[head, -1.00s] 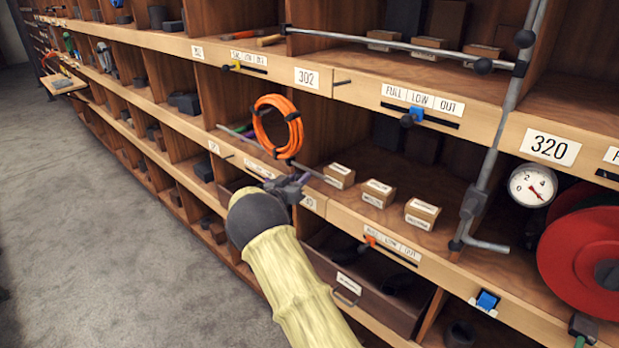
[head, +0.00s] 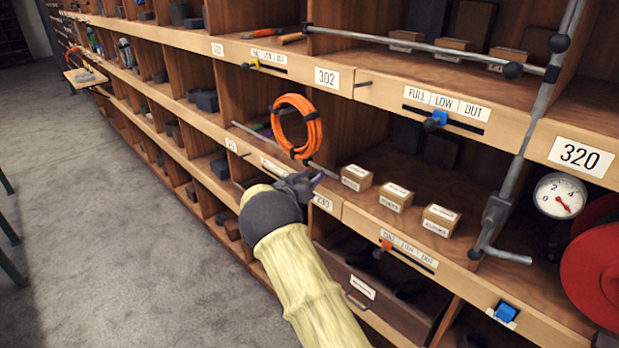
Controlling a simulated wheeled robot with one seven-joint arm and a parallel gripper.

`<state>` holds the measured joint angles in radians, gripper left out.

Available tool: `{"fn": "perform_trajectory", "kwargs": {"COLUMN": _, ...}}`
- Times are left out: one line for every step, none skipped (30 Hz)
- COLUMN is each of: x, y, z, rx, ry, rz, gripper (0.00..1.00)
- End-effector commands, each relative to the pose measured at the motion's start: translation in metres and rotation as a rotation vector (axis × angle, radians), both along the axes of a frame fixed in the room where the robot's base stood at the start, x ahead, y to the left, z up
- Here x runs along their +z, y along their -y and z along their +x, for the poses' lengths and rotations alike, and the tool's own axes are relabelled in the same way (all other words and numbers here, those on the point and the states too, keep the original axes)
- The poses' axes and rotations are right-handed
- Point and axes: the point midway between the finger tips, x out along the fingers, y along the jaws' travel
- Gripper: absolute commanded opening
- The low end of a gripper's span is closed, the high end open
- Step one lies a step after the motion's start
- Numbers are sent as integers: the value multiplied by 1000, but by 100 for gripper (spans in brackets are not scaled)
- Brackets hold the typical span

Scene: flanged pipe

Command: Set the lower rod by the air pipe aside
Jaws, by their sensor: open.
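The lower rod (head: 250,132) is a thin grey bar along the front of the middle shelf, left of the grey air pipe (head: 508,180). An orange coil (head: 297,127) hangs at the rod and hides part of it. The rod's right end is near a small carton. My gripper (head: 302,180), with dark purple fingers, is open just below and in front of the rod's right part. My wrist hides part of the fingers, and I cannot tell whether they touch the rod. The upper rod (head: 420,47) runs across the shelf above, reaching the air pipe at its right.
Several small cartons (head: 397,197) stand right of my gripper. A pressure gauge (head: 560,196) and red reel (head: 597,275) are at the right. Below is a dark drawer (head: 350,284). The grey floor (head: 130,240) at left is mostly clear.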

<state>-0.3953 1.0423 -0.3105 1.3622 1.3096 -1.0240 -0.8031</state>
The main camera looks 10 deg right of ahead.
Motion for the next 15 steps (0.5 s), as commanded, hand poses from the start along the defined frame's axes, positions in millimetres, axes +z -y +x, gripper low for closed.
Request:
{"fn": "perform_trajectory", "kwargs": {"x": 0, "y": 1, "z": -1, "rx": -3, "ry": 0, "rz": 0, "gripper": 47}}
{"fn": "perform_trajectory", "kwargs": {"x": -1, "y": 1, "z": -2, "rx": -3, "ry": -1, "rz": 0, "gripper": 47}}
{"fn": "perform_trajectory", "kwargs": {"x": -1, "y": -1, "z": -4, "rx": -4, "ry": -1, "rz": -1, "gripper": 47}}
{"fn": "perform_trajectory", "kwargs": {"x": -1, "y": -2, "z": -6, "rx": -5, "ry": 0, "rz": 0, "gripper": 47}}
{"fn": "perform_trajectory", "kwargs": {"x": -1, "y": -5, "z": -8, "rx": -5, "ry": 0, "rz": 0, "gripper": 47}}
{"fn": "perform_trajectory", "kwargs": {"x": -1, "y": -9, "z": -12, "rx": -4, "ry": 0, "rz": 0, "gripper": 47}}
{"fn": "perform_trajectory", "kwargs": {"x": -1, "y": -13, "z": -15, "rx": -2, "ry": 0, "rz": 0, "gripper": 47}}
{"fn": "perform_trajectory", "kwargs": {"x": -2, "y": -17, "z": -18, "rx": -1, "ry": -1, "rz": 1, "gripper": 47}}
{"fn": "perform_trajectory", "kwargs": {"x": -2, "y": -23, "z": -23, "rx": 0, "ry": -1, "rz": 1, "gripper": 47}}
{"fn": "perform_trajectory", "kwargs": {"x": -2, "y": -28, "z": -27, "rx": 1, "ry": 1, "rz": 1, "gripper": 47}}
{"fn": "perform_trajectory", "kwargs": {"x": -3, "y": -33, "z": -31, "rx": 3, "ry": 0, "rz": 2, "gripper": 47}}
{"fn": "perform_trajectory", "kwargs": {"x": -3, "y": -40, "z": -37, "rx": 3, "ry": 0, "rz": 2, "gripper": 47}}
{"fn": "perform_trajectory", "kwargs": {"x": -2, "y": -44, "z": -42, "rx": 4, "ry": 0, "rz": 1, "gripper": 47}}
{"fn": "perform_trajectory", "kwargs": {"x": -2, "y": -49, "z": -46, "rx": 5, "ry": 0, "rz": 1, "gripper": 47}}
{"fn": "perform_trajectory", "kwargs": {"x": -3, "y": -55, "z": -51, "rx": 5, "ry": -1, "rz": 1, "gripper": 47}}
